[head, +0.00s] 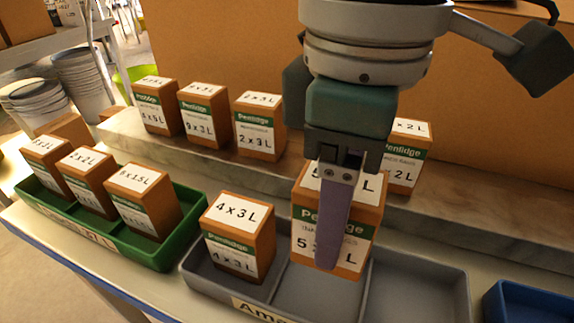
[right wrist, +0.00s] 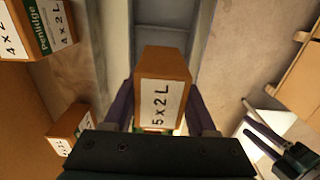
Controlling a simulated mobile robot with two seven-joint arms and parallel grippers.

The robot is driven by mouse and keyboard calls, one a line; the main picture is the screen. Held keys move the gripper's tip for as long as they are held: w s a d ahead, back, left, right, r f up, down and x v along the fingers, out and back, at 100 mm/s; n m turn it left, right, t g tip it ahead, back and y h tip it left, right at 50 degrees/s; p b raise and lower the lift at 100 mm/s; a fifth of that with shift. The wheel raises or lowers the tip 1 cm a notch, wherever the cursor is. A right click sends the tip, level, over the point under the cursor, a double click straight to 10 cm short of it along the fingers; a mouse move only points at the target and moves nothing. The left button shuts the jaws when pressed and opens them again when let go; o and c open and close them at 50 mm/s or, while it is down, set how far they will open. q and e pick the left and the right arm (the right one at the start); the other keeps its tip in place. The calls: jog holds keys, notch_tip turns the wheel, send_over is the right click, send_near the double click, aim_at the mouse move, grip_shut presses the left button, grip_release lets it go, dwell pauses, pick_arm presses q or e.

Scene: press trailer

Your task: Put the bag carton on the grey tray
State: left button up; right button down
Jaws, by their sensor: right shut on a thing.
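My right gripper (head: 333,215) is shut on an orange-brown carton (head: 308,212) with a white and green Penlidge label. In the right wrist view the held carton (right wrist: 163,95) reads 5 x 2 L and sits between the purple fingers. In the head view it is upright at the middle compartment of the grey tray (head: 415,300); I cannot tell whether it touches the floor. A 4 x 3 L carton (head: 237,240) stands in the tray's left compartment. The right compartment is empty. My left gripper (right wrist: 268,140) shows at the lower right of the right wrist view, its opening unclear.
A green tray (head: 150,250) at left holds 3 cartons. More cartons (head: 205,115) stand on the marbled ledge (head: 440,210) behind, one partly hidden by my right gripper. A blue tray (head: 530,303) is at the right edge.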

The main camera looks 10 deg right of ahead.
jog(key=shift+f+b, duration=0.55)
jog(key=shift+f, duration=3.05)
jog(key=shift+f, duration=0.15)
jog(key=shift+c, duration=1)
grip_release()
notch_tip(320, 180, up, 11)
jog(key=shift+r+p, duration=0.15)
jog(key=shift+p, duration=0.85)
jog(key=shift+r, duration=0.5)
